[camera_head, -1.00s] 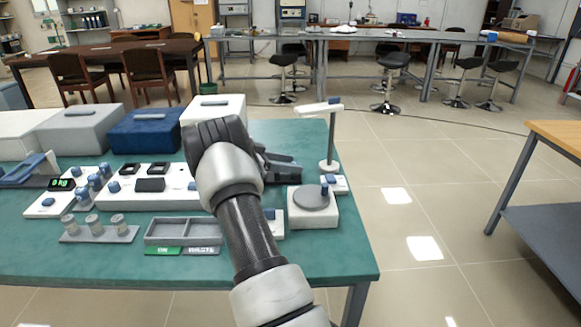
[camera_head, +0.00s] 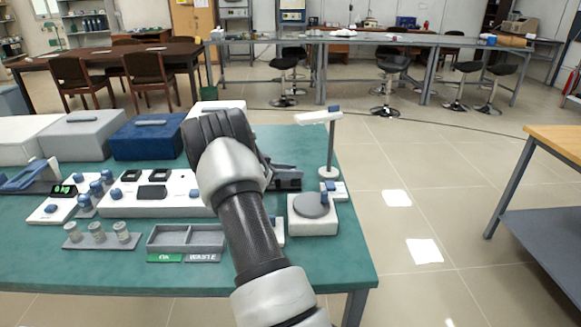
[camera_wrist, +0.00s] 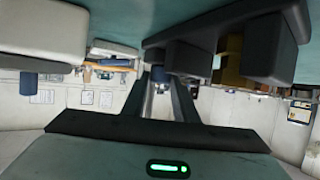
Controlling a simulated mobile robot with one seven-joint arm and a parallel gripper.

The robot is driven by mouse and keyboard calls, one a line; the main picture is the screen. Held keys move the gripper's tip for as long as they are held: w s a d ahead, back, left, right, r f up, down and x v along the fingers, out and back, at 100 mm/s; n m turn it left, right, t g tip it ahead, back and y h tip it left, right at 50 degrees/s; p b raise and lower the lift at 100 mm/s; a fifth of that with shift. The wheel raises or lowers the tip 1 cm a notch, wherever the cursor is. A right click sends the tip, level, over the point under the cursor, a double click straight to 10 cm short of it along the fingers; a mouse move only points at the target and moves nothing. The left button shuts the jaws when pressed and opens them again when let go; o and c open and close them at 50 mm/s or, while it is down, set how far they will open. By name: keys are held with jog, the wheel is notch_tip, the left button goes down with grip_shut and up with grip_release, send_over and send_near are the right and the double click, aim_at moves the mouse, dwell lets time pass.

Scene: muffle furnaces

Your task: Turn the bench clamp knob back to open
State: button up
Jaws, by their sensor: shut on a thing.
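The bench clamp is a dark grey body with blocky jaws. In the head view it (camera_head: 288,178) lies on the green bench, partly hidden behind my arm. In the wrist view the clamp (camera_wrist: 265,55) hangs upside down at upper right. The jaws are shut on this knob, which the fingers mostly cover.
A white box with a grey disc (camera_head: 312,206) stands right of my arm, near a post lamp (camera_head: 330,150). A grey two-part tray (camera_head: 187,238), a vial rack (camera_head: 103,240) and a white panel (camera_head: 148,208) lie left. Furnace boxes, one blue (camera_head: 148,140), stand behind.

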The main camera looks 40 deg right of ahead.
jog(key=shift+s+r+n+t+p, duration=0.15)
jog(key=shift+n+t+p, duration=0.15)
jog(key=shift+n+t, duration=0.6)
jog(key=shift+s+f+n+t+p, duration=0.1)
jog(key=shift+n+t+p, duration=0.2)
jog(key=shift+n+t, duration=0.55)
jog(key=o, duration=1.1)
jog(key=shift+c, duration=0.2)
jog(key=p+v, duration=0.3)
jog(key=v, duration=1.4)
jog(key=shift+s+a, duration=0.15)
jog(key=shift+a, duration=0.05)
